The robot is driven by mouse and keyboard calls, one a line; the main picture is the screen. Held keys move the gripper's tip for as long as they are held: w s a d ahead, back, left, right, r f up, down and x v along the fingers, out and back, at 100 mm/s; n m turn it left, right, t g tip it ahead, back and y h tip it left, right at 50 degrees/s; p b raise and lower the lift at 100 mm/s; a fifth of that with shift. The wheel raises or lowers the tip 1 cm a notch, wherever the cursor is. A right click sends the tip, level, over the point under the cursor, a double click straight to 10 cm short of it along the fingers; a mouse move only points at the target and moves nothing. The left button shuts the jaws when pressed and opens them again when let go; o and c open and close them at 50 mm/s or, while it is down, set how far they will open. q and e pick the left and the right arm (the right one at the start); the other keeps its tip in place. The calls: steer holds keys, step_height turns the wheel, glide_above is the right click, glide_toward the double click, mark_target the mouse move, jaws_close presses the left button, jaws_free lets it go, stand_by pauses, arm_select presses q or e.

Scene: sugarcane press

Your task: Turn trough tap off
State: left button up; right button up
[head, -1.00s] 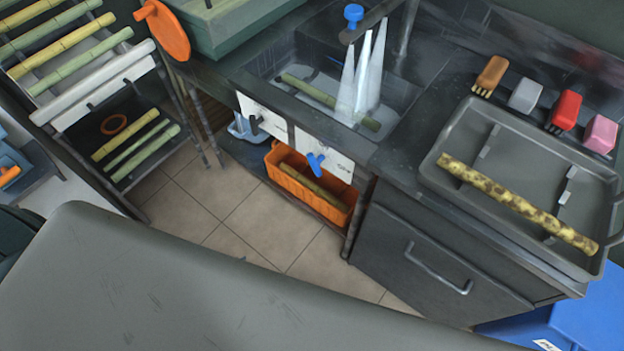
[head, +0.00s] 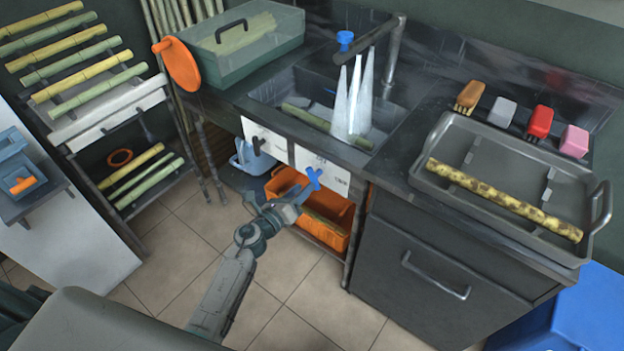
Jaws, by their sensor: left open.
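Water (head: 354,98) runs in white streams from a dark spout bar (head: 362,53) into the sink trough (head: 402,110), where a green cane (head: 318,121) lies. A blue knob (head: 345,38) tops the spout. Below the trough, a white panel (head: 337,172) carries a blue cross-shaped handle (head: 313,179). Another white panel (head: 263,132) has a black handle (head: 257,144). The panel markings are too small to read, so I cannot tell which handle is the trough tap. My left gripper (head: 279,199) is open and empty, its right finger close to the blue handle; contact is unclear. My right gripper is out of view.
An orange crate (head: 333,236) sits under the panels, right behind my left gripper. A grey tray (head: 455,146) with a spotted cane (head: 505,199) and several brushes lie on the right counter. A cane rack (head: 107,118) stands left. The tiled floor (head: 185,240) is open.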

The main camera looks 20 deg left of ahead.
mark_target(312, 178)
arm_select(q)
steer(key=x, duration=0.5)
steer(key=shift+w, duration=0.2)
steer(key=shift+d, duration=0.1)
